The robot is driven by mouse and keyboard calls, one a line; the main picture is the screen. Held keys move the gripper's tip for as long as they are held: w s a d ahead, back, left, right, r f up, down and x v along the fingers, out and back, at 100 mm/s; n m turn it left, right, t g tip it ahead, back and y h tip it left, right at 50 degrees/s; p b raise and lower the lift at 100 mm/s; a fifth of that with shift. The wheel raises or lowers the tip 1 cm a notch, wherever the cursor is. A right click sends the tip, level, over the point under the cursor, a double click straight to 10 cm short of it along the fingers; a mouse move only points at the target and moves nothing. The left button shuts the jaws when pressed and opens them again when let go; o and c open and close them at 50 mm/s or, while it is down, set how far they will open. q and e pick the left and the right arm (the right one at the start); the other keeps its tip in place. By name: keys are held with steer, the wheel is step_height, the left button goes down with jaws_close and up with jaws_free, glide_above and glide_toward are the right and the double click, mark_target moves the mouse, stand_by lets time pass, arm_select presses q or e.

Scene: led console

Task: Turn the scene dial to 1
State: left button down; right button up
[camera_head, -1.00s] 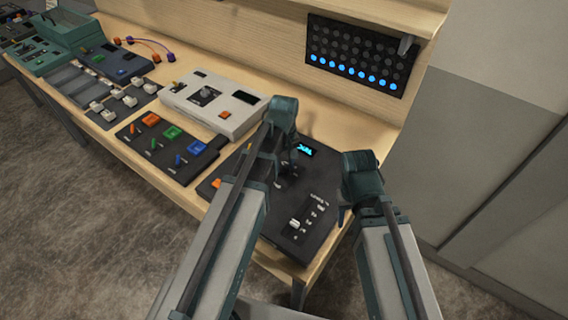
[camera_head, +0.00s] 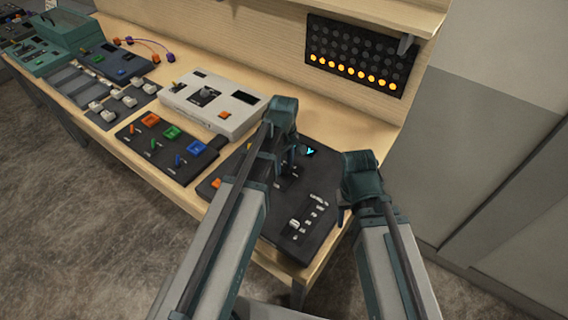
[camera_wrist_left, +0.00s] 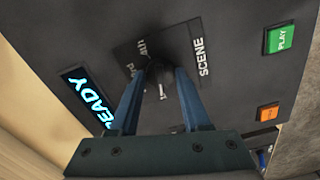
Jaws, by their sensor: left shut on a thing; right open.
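The scene dial (camera_wrist_left: 157,75) is a dark knob on the black console, with the word SCENE printed beside it in the left wrist view. My left gripper (camera_wrist_left: 160,85) is shut on this dial, one finger on each side. The finger tips and part of the dial labels are hidden. In the head view my left gripper (camera_head: 277,165) is over the black console (camera_head: 268,228), its wrist hiding much of the panel. A small display (camera_wrist_left: 88,98) reads READY. My right gripper (camera_head: 343,210) is open and empty at the console's right edge.
The console also has a green PLAY button (camera_wrist_left: 280,39), an orange button (camera_wrist_left: 267,112) and a slider (camera_head: 294,223). An LED panel (camera_head: 357,55) on the back wall has its bottom row lit orange. A white console (camera_head: 212,104) and a panel of coloured switches (camera_head: 172,145) stand to the left.

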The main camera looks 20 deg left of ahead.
mark_target(284, 166)
arm_select(q)
steer(key=shift+c, duration=1.9)
jaws_free()
step_height(284, 166, up, 14)
steer(key=p, duration=1.3)
steer(key=shift+p, duration=0.4)
steer(key=shift+f, duration=0.15)
